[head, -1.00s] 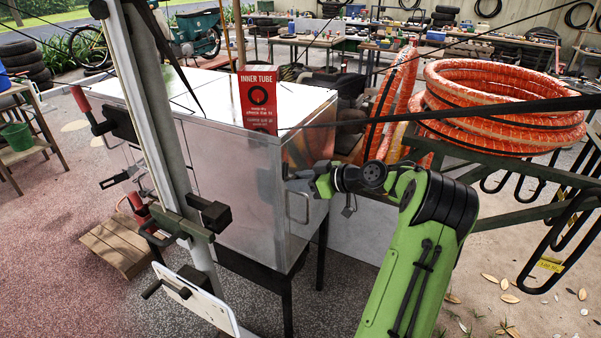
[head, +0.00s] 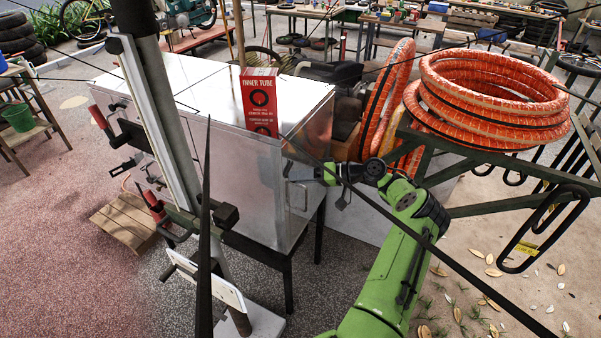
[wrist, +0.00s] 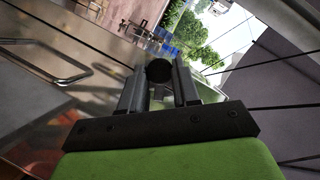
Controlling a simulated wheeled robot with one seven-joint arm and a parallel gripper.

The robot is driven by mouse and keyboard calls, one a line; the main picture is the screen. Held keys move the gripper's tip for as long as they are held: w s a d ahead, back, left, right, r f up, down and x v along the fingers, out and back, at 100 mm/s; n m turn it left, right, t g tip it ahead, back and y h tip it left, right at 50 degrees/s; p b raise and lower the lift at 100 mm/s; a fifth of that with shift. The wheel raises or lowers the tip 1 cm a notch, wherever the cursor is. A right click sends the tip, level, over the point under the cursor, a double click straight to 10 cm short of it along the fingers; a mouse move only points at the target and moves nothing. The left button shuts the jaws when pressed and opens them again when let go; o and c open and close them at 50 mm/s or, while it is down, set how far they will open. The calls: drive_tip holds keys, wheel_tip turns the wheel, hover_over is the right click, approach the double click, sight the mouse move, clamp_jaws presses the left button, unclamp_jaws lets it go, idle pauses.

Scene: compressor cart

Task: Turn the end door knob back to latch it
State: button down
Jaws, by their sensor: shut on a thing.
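The metal cabinet of the cart (head: 235,165) stands in the middle of the head view, with its end door (head: 305,130) facing right. A bar handle on that door (head: 298,196) shows below my gripper, and also at left in the wrist view (wrist: 45,62). My gripper (head: 303,172) is at the end door. In the wrist view its two dark fingers (wrist: 160,85) are shut on a dark round knob (wrist: 159,69) at their tips. The knob's mark or turn angle cannot be made out. In the head view the knob is hidden by the gripper.
A red inner tube box (head: 261,100) stands on the cabinet top. Orange wrapped tyres (head: 490,95) lie on a green frame right of my arm. A clamp-fitted post (head: 165,130) rises in front of the cabinet.

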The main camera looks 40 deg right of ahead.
drive_tip(key=shift+d+f+m+t+y+b, duration=0.15)
drive_tip(key=shift+m+y+b, duration=0.3)
drive_tip(key=shift+m, duration=0.45)
drive_tip(key=shift+a+f+m+t+y+b, duration=0.15)
drive_tip(key=shift+m+y+b, duration=0.25)
drive_tip(key=shift+m, duration=0.5)
drive_tip(key=shift+d+r, duration=0.1)
drive_tip(key=shift+r, duration=0.05)
drive_tip(key=c, duration=0.8)
unclamp_jaws()
drive_tip(key=b+v, duration=0.2)
drive_tip(key=v, duration=1.3)
drive_tip(key=shift+s+d, duration=0.25)
drive_tip(key=shift+s, duration=0.05)
